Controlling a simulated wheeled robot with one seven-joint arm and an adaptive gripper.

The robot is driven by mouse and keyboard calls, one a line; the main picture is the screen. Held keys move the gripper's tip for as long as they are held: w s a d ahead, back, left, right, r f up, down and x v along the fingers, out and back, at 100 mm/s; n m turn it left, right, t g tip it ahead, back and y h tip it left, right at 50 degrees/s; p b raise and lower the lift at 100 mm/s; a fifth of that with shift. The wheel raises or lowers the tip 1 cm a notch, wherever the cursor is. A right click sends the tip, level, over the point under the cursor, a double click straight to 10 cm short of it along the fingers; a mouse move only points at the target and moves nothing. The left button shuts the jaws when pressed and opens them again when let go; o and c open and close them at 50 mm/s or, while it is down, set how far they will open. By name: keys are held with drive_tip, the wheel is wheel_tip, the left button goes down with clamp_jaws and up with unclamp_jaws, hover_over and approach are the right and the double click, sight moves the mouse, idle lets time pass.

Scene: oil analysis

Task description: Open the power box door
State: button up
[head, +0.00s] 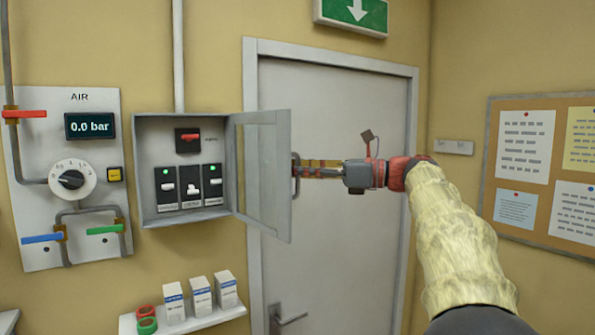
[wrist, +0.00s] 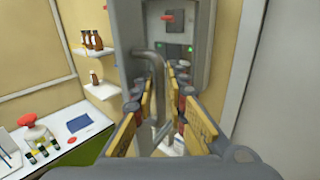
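The grey power box (head: 139,180) hangs on the wall in the head view. Its windowed door (head: 283,180) stands wide open, swung out on the right side. Inside are a red switch (head: 188,137) and several black breakers with green lights. My gripper (head: 300,168) is at the outer face of the door, around its handle (head: 296,185). In the wrist view the bent metal handle (wrist: 160,80) runs between my gripper's fingers (wrist: 162,90), nearer the left one. The fingers stand apart, with a gap on the right; whether the left one touches cannot be told.
A grey room door (head: 345,240) is behind my arm. An air panel (head: 40,150) is left of the box, and a shelf (head: 205,322) with small cartons is below. The wrist view shows a table (wrist: 60,160) and bottle shelves (wrist: 100,90) at left.

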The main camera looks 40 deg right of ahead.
drive_tip(key=v, duration=1.2)
drive_tip(key=shift+w, duration=0.1)
